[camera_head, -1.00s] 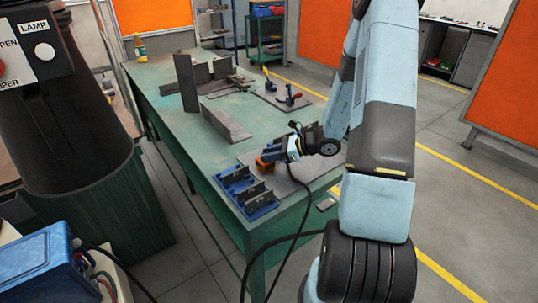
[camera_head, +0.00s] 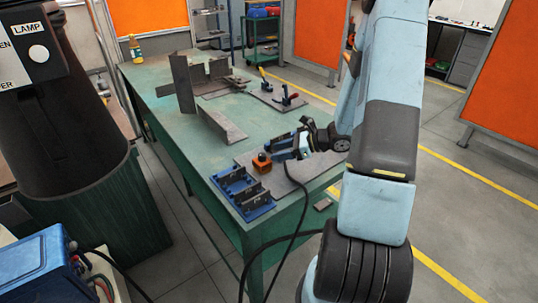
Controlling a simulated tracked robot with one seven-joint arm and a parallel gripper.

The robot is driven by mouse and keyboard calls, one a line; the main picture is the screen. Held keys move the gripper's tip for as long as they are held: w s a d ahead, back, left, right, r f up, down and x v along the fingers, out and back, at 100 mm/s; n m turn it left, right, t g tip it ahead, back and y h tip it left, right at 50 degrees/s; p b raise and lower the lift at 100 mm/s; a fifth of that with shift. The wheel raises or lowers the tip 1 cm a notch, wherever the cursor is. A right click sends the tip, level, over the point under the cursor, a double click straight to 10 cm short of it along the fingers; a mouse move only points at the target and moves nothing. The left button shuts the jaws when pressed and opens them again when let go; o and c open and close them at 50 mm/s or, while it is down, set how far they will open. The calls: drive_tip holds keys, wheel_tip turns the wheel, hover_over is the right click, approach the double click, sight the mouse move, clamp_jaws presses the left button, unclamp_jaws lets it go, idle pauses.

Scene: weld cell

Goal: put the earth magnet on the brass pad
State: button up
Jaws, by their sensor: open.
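A small orange block with a dark top (camera_head: 262,162), which looks like the earth magnet, sits on the grey plate (camera_head: 312,174) near the front of the green bench. My gripper (camera_head: 276,150) is open just to the right of the block, at the end of my arm coming in from the right. A small gap seems to show between its fingers and the block. A black cable (camera_head: 299,195) runs from near the gripper and block over the bench's front edge. I cannot make out the brass pad; it may be hidden or too small to tell.
A blue tray with dark slotted holders (camera_head: 240,192) stands left of the block at the bench edge. The bench's left middle is clear.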

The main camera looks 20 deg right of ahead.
drive_tip(key=v, duration=0.7)
drive_tip(key=s+a+r+n+g+h, duration=0.3)
drive_tip(key=s+a+r+n, duration=0.25)
drive_tip(key=r, duration=0.25)
drive_tip(key=s+a+r+n+g+h, duration=0.2)
drive_tip(key=s+a+r+n, duration=0.25)
drive_tip(key=r+n, duration=0.25)
drive_tip(key=s+a+r+n+t+h, duration=0.1)
drive_tip(key=s+r+n+t+h, duration=0.3)
drive_tip(key=s+r+n+h, duration=0.3)
drive_tip(key=s+r+n, duration=0.4)
drive_tip(key=s+r, duration=0.1)
drive_tip(key=shift+s+a+r+t, duration=0.2)
drive_tip(key=shift+s+r+t, duration=0.1)
drive_tip(key=shift+s+r, duration=0.05)
idle(0.8)
